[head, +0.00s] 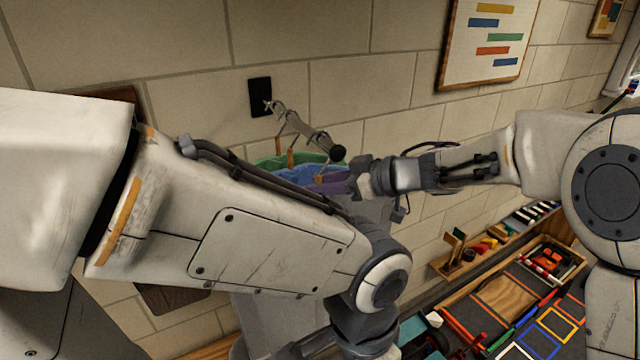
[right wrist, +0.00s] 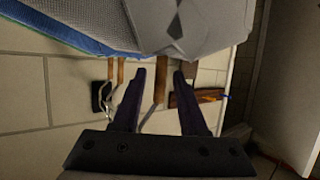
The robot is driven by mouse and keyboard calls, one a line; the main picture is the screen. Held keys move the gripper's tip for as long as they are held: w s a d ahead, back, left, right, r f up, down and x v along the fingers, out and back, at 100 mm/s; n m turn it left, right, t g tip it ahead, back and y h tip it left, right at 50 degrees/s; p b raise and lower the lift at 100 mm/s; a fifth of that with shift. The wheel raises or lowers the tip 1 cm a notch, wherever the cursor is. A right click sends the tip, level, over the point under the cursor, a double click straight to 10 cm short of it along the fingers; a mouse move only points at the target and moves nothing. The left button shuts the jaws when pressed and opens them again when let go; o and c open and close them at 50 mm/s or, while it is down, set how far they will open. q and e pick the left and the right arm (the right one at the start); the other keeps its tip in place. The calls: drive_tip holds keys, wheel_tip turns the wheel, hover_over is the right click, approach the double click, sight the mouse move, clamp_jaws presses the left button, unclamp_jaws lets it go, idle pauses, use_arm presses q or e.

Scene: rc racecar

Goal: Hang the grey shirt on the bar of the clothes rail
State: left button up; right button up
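The clothes rail's bar (head: 312,138) juts from a dark wall plate (head: 260,97) in the head view. Green (head: 275,161) and blue (head: 295,175) garments hang under it. The grey shirt (head: 270,318) shows below my left forearm, which hides much of it; pale grey cloth (right wrist: 205,25) also fills the top of the right wrist view. My right gripper (head: 358,182) is near the bar's free end. In its wrist view the fingers (right wrist: 160,72) stand apart, with a wooden strip (right wrist: 160,80) seen between them, not clearly touched. My left gripper (head: 362,325) is low; its fingertips are unclear.
A bench at the lower right carries a tray (head: 497,293) with tools and coloured frames. A small shelf (head: 480,262) with little items runs along the wall. A framed picture (head: 490,45) hangs above. My left forearm crosses in front of the rail area.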

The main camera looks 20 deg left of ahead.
drive_tip(key=shift+f, duration=0.15)
drive_tip(key=shift+d, duration=0.1)
drive_tip(key=shift+d, duration=0.25)
drive_tip(key=w+b+v, duration=0.1)
drive_tip(key=b+v, duration=0.3)
drive_tip(key=v, duration=0.5)
drive_tip(key=d+f+m+t+h+b, duration=0.8)
drive_tip(key=d+f+m+t, duration=0.1)
drive_tip(key=f, duration=0.5)
drive_tip(key=s+d+f+g+h+b, duration=0.1)
drive_tip(key=s+d+f+g, duration=0.2)
drive_tip(key=s+f, duration=0.2)
drive_tip(key=s+d+f+g+h+b, duration=0.2)
drive_tip(key=s+f, duration=0.4)
drive_tip(key=s, duration=0.6)
drive_tip(key=s+d+f+g+h+b, duration=0.1)
drive_tip(key=s+d+f+g+b, duration=0.1)
drive_tip(key=s+f+g, duration=0.3)
drive_tip(key=s+d+f, duration=0.1)
drive_tip(key=s, duration=0.3)
drive_tip(key=shift+s+d+f+m+h, duration=0.2)
drive_tip(key=shift+s+d+m+h, duration=0.1)
drive_tip(key=shift+m, duration=0.1)
